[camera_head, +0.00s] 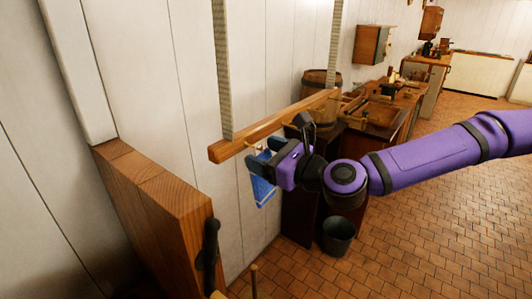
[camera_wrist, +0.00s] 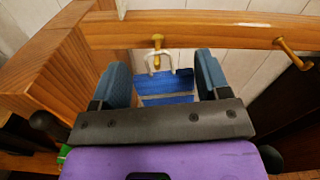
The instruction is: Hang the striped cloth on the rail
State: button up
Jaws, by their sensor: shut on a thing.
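The striped cloth (camera_head: 262,190) is blue with pale stripes and hangs down from my gripper (camera_head: 264,157). In the wrist view the cloth (camera_wrist: 168,86) lies between the two blue finger pads of my gripper (camera_wrist: 162,66), which is shut on it. A white loop (camera_wrist: 148,61) stands up from the cloth's top edge. The wooden rail (camera_head: 240,140) crosses just beyond and above my gripper, and shows in the wrist view too (camera_wrist: 215,30). A brass peg (camera_wrist: 158,42) on the rail overlaps the loop; I cannot tell whether the loop is around it.
A second peg (camera_wrist: 290,52) sits further right on the rail. Pale straps (camera_head: 222,70) rise from the rail. A thick wooden partition (camera_head: 160,205) stands at left, with a dark handle (camera_head: 210,243) near it. A bucket (camera_head: 338,236) and a wooden counter (camera_head: 385,115) stand behind my arm.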

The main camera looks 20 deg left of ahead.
dwell(0.4)
jog(key=o, duration=1)
